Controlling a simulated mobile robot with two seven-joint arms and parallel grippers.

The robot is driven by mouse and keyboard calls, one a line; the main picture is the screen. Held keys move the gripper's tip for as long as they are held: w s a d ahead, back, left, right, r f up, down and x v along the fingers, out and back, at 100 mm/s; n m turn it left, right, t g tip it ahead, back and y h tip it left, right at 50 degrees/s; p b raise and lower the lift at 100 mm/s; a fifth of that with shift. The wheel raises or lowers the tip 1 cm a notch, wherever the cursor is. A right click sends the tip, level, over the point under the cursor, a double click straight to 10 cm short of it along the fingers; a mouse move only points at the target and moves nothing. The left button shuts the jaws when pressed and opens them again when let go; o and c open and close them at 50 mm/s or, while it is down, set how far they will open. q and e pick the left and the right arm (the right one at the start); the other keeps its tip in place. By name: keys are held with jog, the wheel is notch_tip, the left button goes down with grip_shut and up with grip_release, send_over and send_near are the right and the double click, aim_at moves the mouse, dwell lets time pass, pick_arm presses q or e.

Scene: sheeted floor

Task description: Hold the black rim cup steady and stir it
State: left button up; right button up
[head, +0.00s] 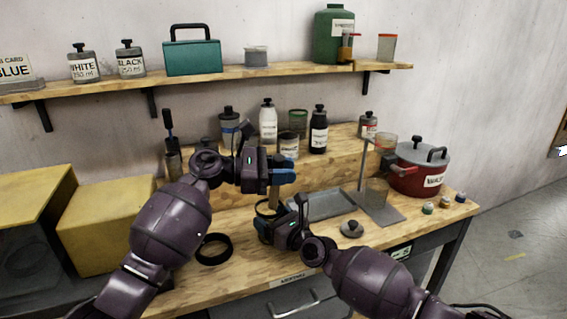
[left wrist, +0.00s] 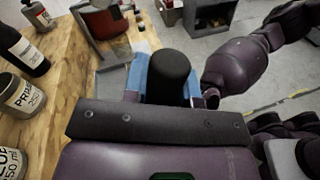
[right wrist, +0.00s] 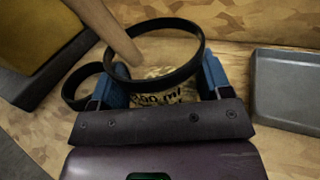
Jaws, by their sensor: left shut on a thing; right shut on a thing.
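The black rim cup (head: 263,209) stands at the front middle of the bench. The right wrist view shows its black rim (right wrist: 200,62) and clear, labelled wall. My right gripper (head: 270,220) is shut on the cup's sides; its blue fingers show in the right wrist view (right wrist: 165,85). My left gripper (head: 281,172) is above the cup, shut on an upright stirring stick (head: 274,196). The stick's dark end (left wrist: 168,75) is between the blue fingers in the left wrist view. Its wooden shaft (right wrist: 108,32) slants into the rim opening. Its lower tip is unclear.
A loose black ring (head: 213,261) lies left of the cup. A grey tray (head: 315,206), a stand (head: 381,214), a dark lid (head: 352,229) and a red pot (head: 413,180) are to the right. Yellow boxes (head: 105,225) stand left. Several bottles stand behind.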

pick_arm(q)
notch_tip(320, 180, down, 10)
jog(key=w+a, duration=0.1)
jog(key=w, duration=0.2)
dwell(1.0)
dwell(0.3)
jog(key=shift+w+a+f, duration=0.25)
jog(key=shift+w, duration=0.05)
dwell(0.6)
jog(key=shift+s+d, duration=0.1)
